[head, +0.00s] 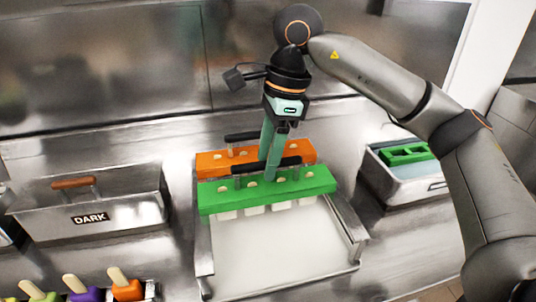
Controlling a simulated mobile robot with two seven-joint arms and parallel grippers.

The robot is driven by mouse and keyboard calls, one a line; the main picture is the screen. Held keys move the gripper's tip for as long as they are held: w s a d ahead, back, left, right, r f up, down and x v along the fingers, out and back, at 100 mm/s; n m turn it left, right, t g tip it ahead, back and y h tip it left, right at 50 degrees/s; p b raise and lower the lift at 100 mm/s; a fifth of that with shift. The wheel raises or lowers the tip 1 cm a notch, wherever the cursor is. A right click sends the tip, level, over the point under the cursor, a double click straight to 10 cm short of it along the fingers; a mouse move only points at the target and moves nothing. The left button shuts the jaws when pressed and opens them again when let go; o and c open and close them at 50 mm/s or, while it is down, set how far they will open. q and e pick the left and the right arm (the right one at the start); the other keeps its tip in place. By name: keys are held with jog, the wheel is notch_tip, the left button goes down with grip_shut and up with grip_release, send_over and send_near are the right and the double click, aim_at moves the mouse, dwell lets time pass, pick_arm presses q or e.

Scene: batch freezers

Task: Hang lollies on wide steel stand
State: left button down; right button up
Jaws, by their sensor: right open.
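A green holder bar (222,199) with a black handle (246,168) and stick ends along its top lies across the wide steel stand (204,262). Several pale lollies (255,210) hang below its front edge. An orange holder bar (207,163) with its own black handle (241,137) lies across the stand just behind it. My right gripper (267,170) points down at the green bar's handle with its teal fingers open. The fingertips are close to the handle; I cannot tell whether they touch it. My left gripper is out of view.
A steel tub labelled DARK (130,213) stands at left. A white-lined steel container (405,182) with a green piece (405,153) stands at right. Coloured lollies with sticks, including an orange one (127,291), stand at front left. A white tray surface (275,250) lies clear within the stand.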

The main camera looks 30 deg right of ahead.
jog(key=p+v, duration=0.2)
jog(key=v, duration=1)
jog(key=shift+r, duration=0.3)
